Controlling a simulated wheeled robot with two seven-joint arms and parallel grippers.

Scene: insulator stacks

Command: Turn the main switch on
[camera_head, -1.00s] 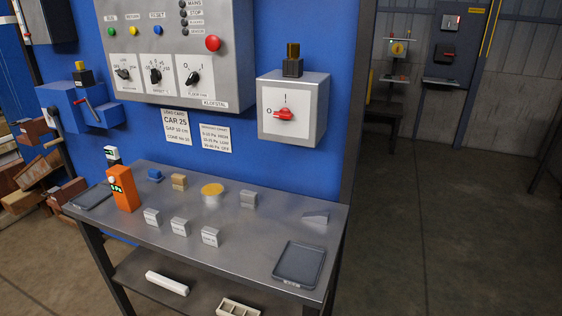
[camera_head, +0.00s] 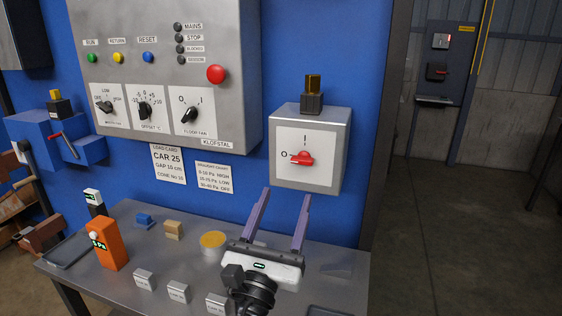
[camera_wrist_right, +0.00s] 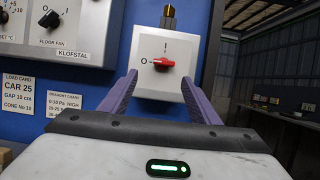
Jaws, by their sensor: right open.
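The main switch is a red rotary handle (camera_head: 301,158) on a white plate of a grey box (camera_head: 341,170) on the blue wall. The handle lies about level, pointing left toward the O mark; the I mark is above it. In the right wrist view the red handle (camera_wrist_right: 164,65) shows beyond and between the fingers. My right gripper (camera_head: 287,192) is open and empty, its two purple fingers pointing up toward the box from below, apart from the handle. My left gripper is not in view.
A grey control panel (camera_head: 235,90) with knobs and a red button hangs left of the switch box. Below, a metal table (camera_head: 205,285) holds an orange meter (camera_head: 106,243), a yellow-topped round piece (camera_head: 213,242) and small blocks. Open floor lies to the right.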

